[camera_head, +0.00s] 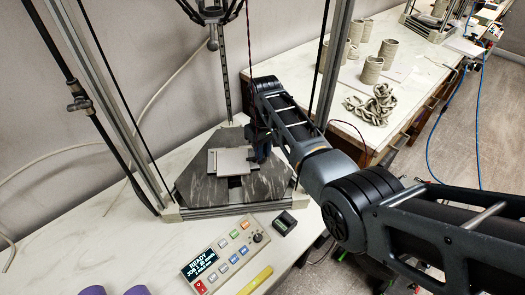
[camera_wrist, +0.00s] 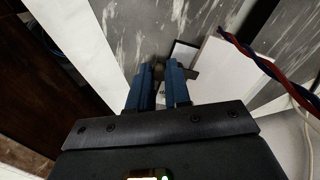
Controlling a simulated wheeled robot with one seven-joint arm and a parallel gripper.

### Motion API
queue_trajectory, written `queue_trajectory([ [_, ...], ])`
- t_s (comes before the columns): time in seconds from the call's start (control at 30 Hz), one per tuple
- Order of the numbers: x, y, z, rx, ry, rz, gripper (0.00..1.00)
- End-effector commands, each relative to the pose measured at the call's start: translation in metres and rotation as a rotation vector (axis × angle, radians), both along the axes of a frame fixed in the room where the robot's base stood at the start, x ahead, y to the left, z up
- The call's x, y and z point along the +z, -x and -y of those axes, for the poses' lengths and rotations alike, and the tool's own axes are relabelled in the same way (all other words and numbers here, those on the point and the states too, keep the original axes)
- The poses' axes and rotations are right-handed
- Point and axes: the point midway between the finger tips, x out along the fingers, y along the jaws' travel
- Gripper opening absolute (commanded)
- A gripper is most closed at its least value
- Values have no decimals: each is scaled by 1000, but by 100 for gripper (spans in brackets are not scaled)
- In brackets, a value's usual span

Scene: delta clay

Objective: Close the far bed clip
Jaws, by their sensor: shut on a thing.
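The printer's dark, streaked bed (camera_head: 200,190) lies at the base of the metal frame, with a pale square plate (camera_head: 228,162) on it. My gripper (camera_head: 262,150) reaches down at the right side of the pale plate and hides what is beneath it there. In the wrist view, its two blue fingers (camera_wrist: 158,72) are close together on a small dark bed clip (camera_wrist: 160,69) by the plate's edge. The pale plate also shows in the wrist view (camera_wrist: 222,75). The clip is mostly covered by the fingers, so its exact position is unclear.
A control box (camera_head: 225,255) with a lit screen stands in front of the bed, beside a small black box (camera_head: 285,223). Frame posts rise around the bed. A red-and-blue cable (camera_wrist: 260,55) hangs near my gripper. Clay pieces (camera_head: 372,103) stand on the table behind.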

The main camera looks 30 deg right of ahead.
Motion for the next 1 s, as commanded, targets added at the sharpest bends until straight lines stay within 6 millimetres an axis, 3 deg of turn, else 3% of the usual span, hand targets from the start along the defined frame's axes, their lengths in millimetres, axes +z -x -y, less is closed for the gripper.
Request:
queue_trajectory([
  [0.47,1,-1,0,12,1,2,0],
  [0.5,1,-1,0,12,1,2,22],
  [0.73,0,-1,0,11,0,1,43],
  [1.0,2,-1,0,11,0,1,43],
])
